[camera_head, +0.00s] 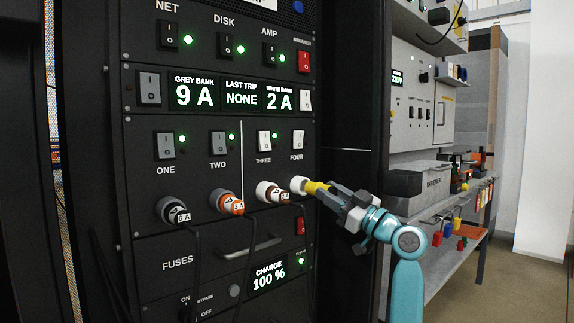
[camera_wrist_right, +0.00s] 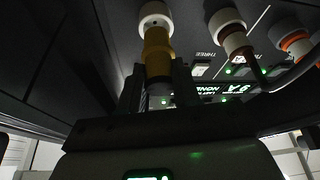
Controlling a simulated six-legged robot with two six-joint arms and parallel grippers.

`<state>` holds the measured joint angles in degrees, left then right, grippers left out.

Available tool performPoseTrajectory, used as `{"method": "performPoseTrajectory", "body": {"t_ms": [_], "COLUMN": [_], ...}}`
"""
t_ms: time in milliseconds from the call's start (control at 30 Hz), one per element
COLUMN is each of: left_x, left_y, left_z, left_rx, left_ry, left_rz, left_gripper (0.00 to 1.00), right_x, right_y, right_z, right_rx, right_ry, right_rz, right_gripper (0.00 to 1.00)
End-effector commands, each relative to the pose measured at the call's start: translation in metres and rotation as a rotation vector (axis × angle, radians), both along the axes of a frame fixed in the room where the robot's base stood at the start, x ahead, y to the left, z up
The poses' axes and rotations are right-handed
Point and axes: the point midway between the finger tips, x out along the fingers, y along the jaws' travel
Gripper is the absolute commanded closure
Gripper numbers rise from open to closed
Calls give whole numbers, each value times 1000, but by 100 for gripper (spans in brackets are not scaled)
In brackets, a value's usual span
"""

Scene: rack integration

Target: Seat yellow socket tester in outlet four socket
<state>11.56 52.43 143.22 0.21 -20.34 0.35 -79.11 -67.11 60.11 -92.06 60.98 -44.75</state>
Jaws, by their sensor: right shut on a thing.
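The yellow socket tester (camera_head: 316,188) is held in my right gripper (camera_head: 328,195), nose toward the panel, at the white round socket of outlet four (camera_head: 299,185). In the right wrist view the yellow tester (camera_wrist_right: 158,48) stands between the fingers (camera_wrist_right: 157,88), its far end meeting a white ring (camera_wrist_right: 155,14). The tester looks in line with the socket and touching it. How deep it sits is hidden. The switch for four (camera_head: 298,139) is above, with no lit green light beside it. My left gripper is in neither view.
Corded plugs fill outlet one (camera_head: 174,210), outlet two (camera_head: 228,202) and outlet three (camera_head: 270,192), the last close beside the tester. A drawer handle (camera_head: 250,248) and a red switch (camera_head: 301,226) lie below. A shelf bench (camera_head: 440,215) stands at right.

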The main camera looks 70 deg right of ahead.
Motion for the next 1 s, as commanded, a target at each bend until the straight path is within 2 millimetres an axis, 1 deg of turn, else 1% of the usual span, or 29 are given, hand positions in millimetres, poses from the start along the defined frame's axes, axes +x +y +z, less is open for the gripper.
{"method": "performPoseTrajectory", "body": {"t_ms": [1000], "left_x": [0], "left_y": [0], "left_z": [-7], "left_rx": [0], "left_ry": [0], "left_rz": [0], "left_gripper": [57], "right_x": [0], "right_y": [0], "right_z": [-1], "right_rx": [-1], "right_ry": [-1], "right_rz": [0], "right_gripper": [100]}}
